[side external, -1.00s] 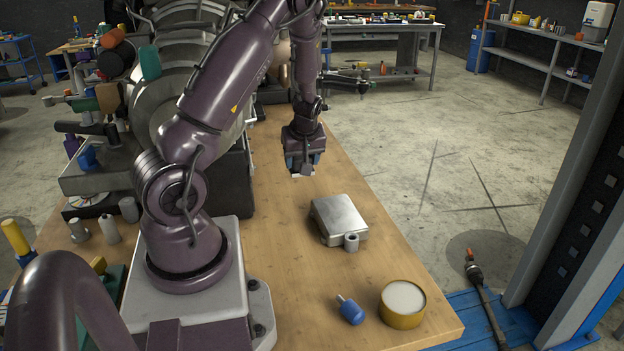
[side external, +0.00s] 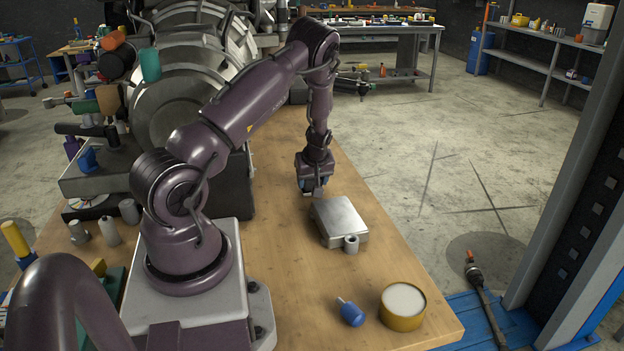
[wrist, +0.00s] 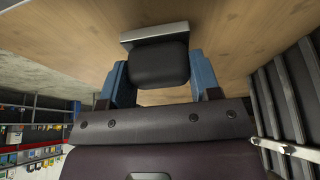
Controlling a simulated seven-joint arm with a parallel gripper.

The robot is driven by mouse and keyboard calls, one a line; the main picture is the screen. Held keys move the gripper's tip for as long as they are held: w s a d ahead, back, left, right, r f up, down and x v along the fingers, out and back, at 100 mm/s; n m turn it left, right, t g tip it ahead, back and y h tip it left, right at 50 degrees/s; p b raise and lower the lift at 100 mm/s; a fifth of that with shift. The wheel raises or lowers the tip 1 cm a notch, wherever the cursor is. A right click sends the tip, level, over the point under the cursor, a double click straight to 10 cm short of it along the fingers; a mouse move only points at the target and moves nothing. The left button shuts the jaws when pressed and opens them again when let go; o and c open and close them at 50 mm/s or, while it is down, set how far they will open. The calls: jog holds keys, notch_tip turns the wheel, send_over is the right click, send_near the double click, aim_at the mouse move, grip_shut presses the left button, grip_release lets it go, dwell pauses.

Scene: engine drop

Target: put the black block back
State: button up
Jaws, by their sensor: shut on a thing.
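My gripper (side external: 312,187) is shut on the black block. In the wrist view, the black block (wrist: 158,65) sits between the two blue fingers. A silver strip (wrist: 155,32) shows at the block's far end; I cannot tell whether it belongs to the block or is a separate thing. In the side view, the fingers hide most of the block. The gripper points down near the far edge of a silver metal box (side external: 340,222); I cannot tell its exact height above the wooden table (side external: 285,265).
A small grey cylinder (side external: 351,244) stands at the box's near corner. A blue-handled tool (side external: 351,313) and a round yellow tin (side external: 402,306) are near the table's front. Large engine parts (side external: 190,90) are at the left. The table left of the box is clear.

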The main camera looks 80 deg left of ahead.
jog(key=shift+f, duration=0.3)
jog(key=o, duration=1)
